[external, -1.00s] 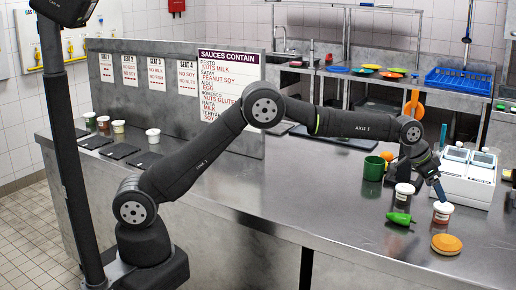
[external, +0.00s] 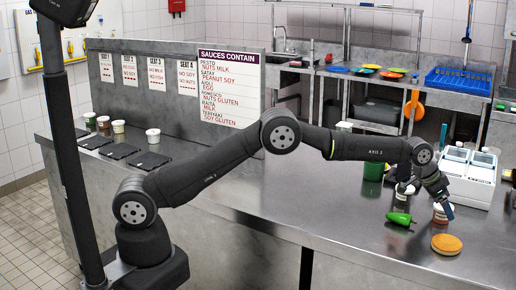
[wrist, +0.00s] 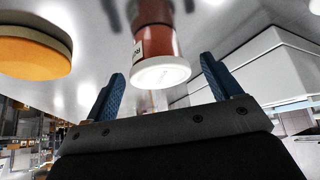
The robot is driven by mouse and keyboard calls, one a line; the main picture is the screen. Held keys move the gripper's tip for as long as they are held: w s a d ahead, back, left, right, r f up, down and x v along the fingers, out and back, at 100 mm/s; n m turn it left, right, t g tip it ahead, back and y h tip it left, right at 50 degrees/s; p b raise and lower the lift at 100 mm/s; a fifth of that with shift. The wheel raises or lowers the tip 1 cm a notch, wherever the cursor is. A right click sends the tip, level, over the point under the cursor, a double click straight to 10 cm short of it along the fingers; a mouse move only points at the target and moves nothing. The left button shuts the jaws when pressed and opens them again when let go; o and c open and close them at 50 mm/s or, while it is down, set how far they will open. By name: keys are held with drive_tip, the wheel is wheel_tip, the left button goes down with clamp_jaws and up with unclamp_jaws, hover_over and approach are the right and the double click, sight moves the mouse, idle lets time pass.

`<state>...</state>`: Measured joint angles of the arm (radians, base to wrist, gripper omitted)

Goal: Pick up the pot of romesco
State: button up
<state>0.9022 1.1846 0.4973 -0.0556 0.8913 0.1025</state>
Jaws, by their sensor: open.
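A pot with red-brown contents and a white lid (external: 441,212) stands on the steel counter at the right; its label is only partly readable in the wrist view (wrist: 166,42). My gripper (external: 427,200) is low over the counter at this pot. In the wrist view, my gripper's blue fingers (wrist: 162,80) are open, one on each side of the lid, with a gap on both sides. The pot appears ahead of and between the fingertips, not gripped. A second pot (external: 402,203) stands just left, partly hidden by my gripper.
Several pots stand at the far left. The counter's middle is clear.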

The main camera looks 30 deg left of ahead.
drive_tip(key=shift+c, duration=0.2)
drive_tip(key=c, duration=1)
drive_tip(key=shift+o, duration=0.2)
drive_tip(key=shift+r, duration=0.1)
